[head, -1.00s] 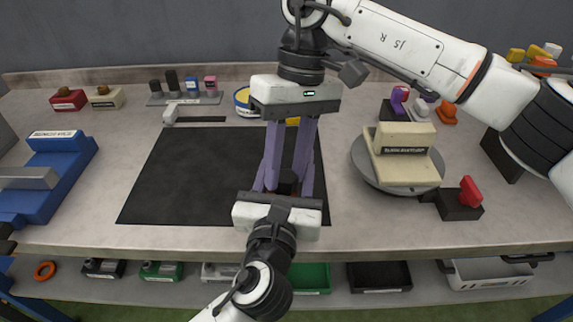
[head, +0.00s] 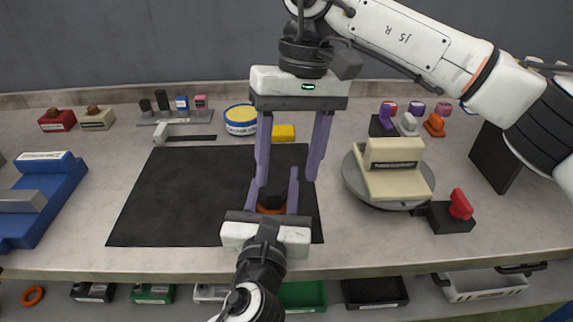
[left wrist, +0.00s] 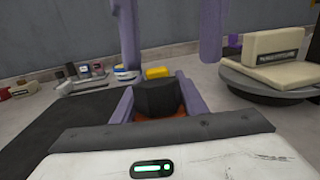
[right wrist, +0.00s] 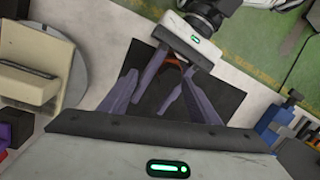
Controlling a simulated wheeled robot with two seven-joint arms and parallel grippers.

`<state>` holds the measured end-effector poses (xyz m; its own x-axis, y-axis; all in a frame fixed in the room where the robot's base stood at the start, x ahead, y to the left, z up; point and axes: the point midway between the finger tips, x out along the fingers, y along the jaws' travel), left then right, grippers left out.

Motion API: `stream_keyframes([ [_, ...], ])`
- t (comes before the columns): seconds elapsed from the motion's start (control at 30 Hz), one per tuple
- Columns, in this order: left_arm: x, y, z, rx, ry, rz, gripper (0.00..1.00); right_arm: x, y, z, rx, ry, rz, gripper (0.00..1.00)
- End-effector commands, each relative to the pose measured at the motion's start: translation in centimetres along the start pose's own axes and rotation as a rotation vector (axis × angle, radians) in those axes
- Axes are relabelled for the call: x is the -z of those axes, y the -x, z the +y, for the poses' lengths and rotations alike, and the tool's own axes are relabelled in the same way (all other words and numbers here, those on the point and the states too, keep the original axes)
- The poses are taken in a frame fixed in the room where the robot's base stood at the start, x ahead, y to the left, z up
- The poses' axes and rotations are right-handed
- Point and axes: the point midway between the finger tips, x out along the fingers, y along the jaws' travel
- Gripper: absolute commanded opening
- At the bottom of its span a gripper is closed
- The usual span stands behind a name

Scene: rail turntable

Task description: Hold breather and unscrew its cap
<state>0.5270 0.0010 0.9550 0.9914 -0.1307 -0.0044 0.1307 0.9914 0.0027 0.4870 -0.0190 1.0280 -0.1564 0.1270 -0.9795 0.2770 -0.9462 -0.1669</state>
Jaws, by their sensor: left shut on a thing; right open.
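The breather shows as a black cap (head: 271,200) on an orange body (head: 270,210), near the front of the dark mat. My left gripper (head: 272,194) reaches in from the front and is shut on the orange body. In the left wrist view the faceted black cap (left wrist: 158,96) stands above the fingers, with a strip of orange (left wrist: 160,118) below it. My right gripper (head: 287,180) points down from above, its fingers apart and empty, with their tips above and behind the cap. In the right wrist view the breather is mostly hidden between the left fingers.
The dark mat (head: 185,195) is mostly bare on its left side. A round turntable (head: 352,187) with a cream block stands to the right, beside a red-handled black block (head: 452,217). A blue fixture (head: 40,200) is at far left. A round tin (head: 240,120) and yellow block (head: 283,133) are behind.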

Motion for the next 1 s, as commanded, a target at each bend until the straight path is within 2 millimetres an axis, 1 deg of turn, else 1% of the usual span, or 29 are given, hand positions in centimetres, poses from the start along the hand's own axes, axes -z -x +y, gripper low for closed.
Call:
stream_keyframes([
  [0.1,-0.2,0.0,-0.1,0.002,0.002,-0.004,0.00,-0.4,-0.1,-0.2,0.015,-0.144,0.024,0.56],
  [0.2,-0.2,0.0,-0.1,0.003,0.002,-0.004,0.00,-0.6,-0.1,-0.4,0.025,-0.241,0.040,0.56],
  [0.37,-0.3,0.0,-0.1,0.003,0.002,-0.005,0.00,-0.7,-0.2,-0.5,0.032,-0.309,0.049,0.56],
  [0.47,-0.3,0.0,-0.2,0.004,0.002,-0.005,0.00,-0.8,-0.2,-0.7,0.039,-0.380,0.062,0.56],
  [0.73,-0.3,0.0,-0.2,0.004,0.003,-0.006,0.00,-1.1,-0.4,-1.4,0.071,-0.714,0.116,0.56],
  [1.0,-0.3,0.0,-0.2,0.004,0.003,-0.005,0.00,-1.1,-0.4,-1.8,0.085,-0.866,0.141,0.56],
])
